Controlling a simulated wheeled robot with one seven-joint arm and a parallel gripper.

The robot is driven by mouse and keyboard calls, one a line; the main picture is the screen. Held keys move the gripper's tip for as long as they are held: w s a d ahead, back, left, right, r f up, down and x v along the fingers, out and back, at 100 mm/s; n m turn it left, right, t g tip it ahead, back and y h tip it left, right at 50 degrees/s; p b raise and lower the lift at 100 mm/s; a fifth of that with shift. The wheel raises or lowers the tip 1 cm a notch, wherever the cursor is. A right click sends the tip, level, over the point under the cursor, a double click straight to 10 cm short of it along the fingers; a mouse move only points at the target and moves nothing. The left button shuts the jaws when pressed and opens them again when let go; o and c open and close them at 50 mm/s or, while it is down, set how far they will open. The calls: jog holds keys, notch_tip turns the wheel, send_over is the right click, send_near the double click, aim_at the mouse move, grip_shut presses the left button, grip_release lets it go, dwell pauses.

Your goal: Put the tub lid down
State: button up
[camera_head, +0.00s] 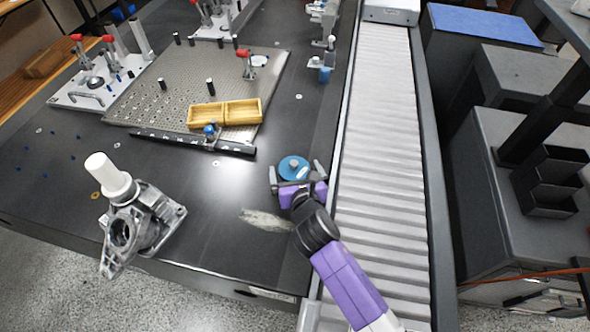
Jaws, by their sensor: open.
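The tub lid looks to be the round blue disc (289,164) with a small knob, on the dark table near its right edge. My gripper (296,172) is open, with one finger on each side of the blue disc. The fingers look apart from the disc's rim. I cannot tell whether the disc lies flat on the table or slightly above it. Part of its near edge is hidden by my purple gripper body.
A grey metal casting (150,220) with a white cylinder (108,173) stands at the left. A yellow two-part tray (226,112) sits on the perforated plate (180,75). A roller conveyor (382,130) runs along the right. The dark table between casting and disc is mostly clear.

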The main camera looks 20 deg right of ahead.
jog(key=p+v, duration=0.1)
jog(key=v, duration=1)
jog(key=shift+s+a+r, duration=0.1)
jog(key=shift+s, duration=0.2)
jog(key=shift+m, duration=0.3)
jog(key=shift+w+a+r+m, duration=0.15)
jog(key=shift+a+r+m, duration=0.05)
jog(key=shift+m, duration=0.3)
jog(key=s+a+r+m+t+y, duration=0.3)
jog(key=s+a+r+m+y, duration=0.15)
jog(key=m, duration=0.85)
jog(key=s+d+r+m, duration=0.2)
jog(key=s+m, duration=0.4)
jog(key=s, duration=0.3)
jog(key=s+d+r+m+g+h, duration=0.1)
jog(key=s+d+r+m, duration=0.1)
jog(key=s+m, duration=0.4)
jog(key=s+d+r+m, duration=0.2)
jog(key=s+m, duration=0.4)
jog(key=s, duration=0.6)
jog(key=shift+s+d+r+m+p, duration=0.2)
jog(key=shift+d+r+m+p, duration=0.2)
jog(key=shift+d, duration=0.15)
